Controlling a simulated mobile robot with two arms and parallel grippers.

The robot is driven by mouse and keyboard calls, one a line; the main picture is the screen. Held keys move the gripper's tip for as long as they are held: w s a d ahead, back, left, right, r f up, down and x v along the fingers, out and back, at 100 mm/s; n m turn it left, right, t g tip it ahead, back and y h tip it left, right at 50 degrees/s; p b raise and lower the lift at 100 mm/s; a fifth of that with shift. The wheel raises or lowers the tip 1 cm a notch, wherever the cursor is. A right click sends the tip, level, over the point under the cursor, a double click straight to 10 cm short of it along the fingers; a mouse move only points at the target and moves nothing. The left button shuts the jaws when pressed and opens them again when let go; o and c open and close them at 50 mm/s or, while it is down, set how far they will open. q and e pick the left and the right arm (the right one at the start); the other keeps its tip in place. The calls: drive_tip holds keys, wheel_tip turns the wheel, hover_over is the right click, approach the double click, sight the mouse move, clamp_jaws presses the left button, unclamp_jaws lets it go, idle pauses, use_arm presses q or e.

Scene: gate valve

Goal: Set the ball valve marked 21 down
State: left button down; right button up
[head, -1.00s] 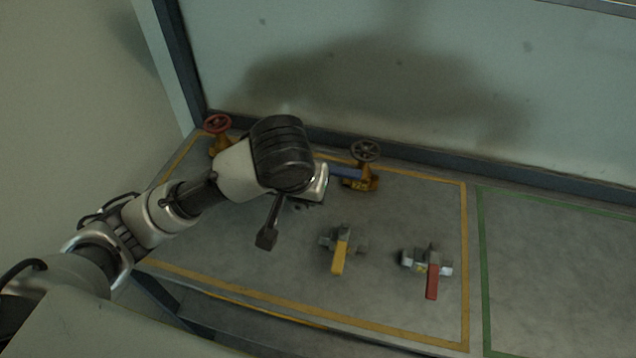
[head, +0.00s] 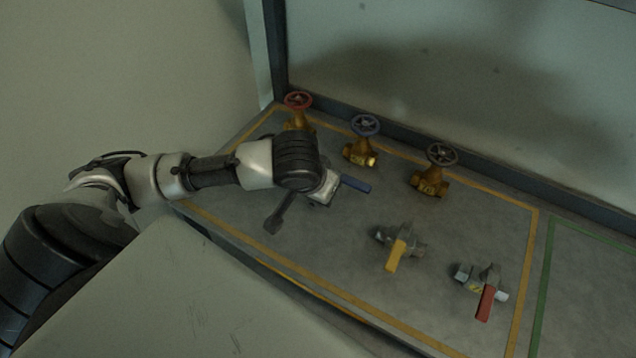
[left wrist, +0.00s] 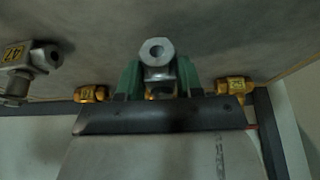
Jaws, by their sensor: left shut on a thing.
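My left gripper (head: 322,190) is shut on a ball valve with a blue lever (head: 355,184), over the left part of the yellow-outlined bench area (head: 330,232). In the left wrist view, the grey valve body (left wrist: 157,52) sits between the green fingertips (left wrist: 158,80), its round bore facing the camera. No number can be read on it. I cannot tell whether it touches the bench; my wrist hides part of it in the head view. My right gripper is not in view.
Gate valves with red (head: 298,101), blue (head: 365,125) and dark (head: 442,155) wheels stand along the back. Ball valves with yellow (head: 397,255) and red (head: 486,303) levers lie nearer the front right. A green-outlined area (head: 590,280) is at far right.

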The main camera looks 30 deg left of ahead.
use_arm(q)
drive_tip(key=shift+f, duration=1.3)
drive_tip(key=shift+f, duration=0.15)
drive_tip(key=c, duration=0.7)
unclamp_jaws()
drive_tip(key=shift+c, duration=0.2)
